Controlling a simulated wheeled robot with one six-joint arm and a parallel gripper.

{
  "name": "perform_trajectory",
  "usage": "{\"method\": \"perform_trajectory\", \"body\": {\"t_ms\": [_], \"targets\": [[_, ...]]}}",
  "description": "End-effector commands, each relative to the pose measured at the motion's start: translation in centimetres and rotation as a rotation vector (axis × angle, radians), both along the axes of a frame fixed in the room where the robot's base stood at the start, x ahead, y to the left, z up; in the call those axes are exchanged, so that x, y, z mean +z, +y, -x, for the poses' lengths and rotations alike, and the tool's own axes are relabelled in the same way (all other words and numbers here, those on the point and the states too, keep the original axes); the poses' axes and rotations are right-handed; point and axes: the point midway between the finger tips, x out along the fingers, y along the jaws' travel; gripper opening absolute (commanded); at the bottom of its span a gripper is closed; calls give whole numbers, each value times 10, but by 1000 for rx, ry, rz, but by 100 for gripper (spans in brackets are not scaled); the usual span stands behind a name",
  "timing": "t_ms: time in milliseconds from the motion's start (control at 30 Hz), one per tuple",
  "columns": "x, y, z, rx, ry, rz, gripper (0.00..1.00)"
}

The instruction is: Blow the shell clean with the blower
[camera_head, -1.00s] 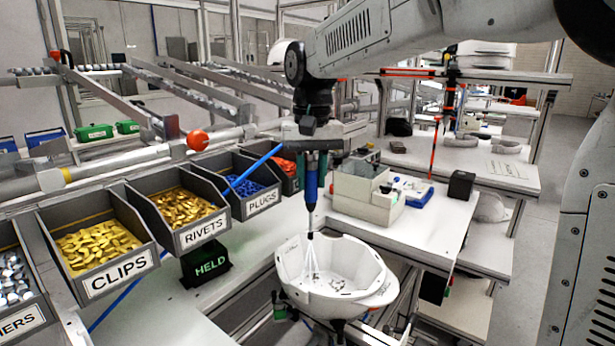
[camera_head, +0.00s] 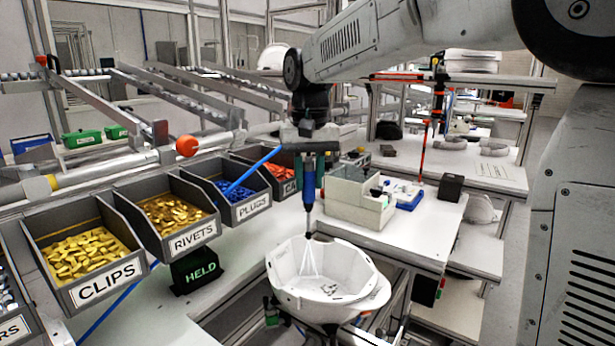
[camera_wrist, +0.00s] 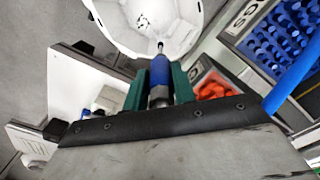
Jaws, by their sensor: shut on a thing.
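The white helmet shell (camera_head: 330,293) lies open side up on a stand at the bench's front edge, with small dark specks inside it. My gripper (camera_head: 309,165) is shut on the blue blower (camera_head: 309,185), which points nozzle down above the shell. A pale fan-shaped jet (camera_head: 310,262) spreads from the nozzle into the shell's left part. In the wrist view the blower (camera_wrist: 161,75) sits between the green fingers, its tip in front of the shell (camera_wrist: 155,25). The tip appears apart from the shell.
Bins of clips (camera_head: 82,256), rivets (camera_head: 172,215) and plugs (camera_head: 232,190) line the left. A black box marked HELD (camera_head: 194,272) stands below them. A beige organizer (camera_head: 355,203) stands behind the shell.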

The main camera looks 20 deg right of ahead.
Motion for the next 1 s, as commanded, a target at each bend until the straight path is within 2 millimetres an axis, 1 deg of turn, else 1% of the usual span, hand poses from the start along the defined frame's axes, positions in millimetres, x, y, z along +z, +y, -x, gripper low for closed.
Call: {"method": "perform_trajectory", "body": {"t_ms": [467,1000], "targets": [[0,-1,1,0,-1,0,0],[0,-12,16,-1,-1,0,0]]}}
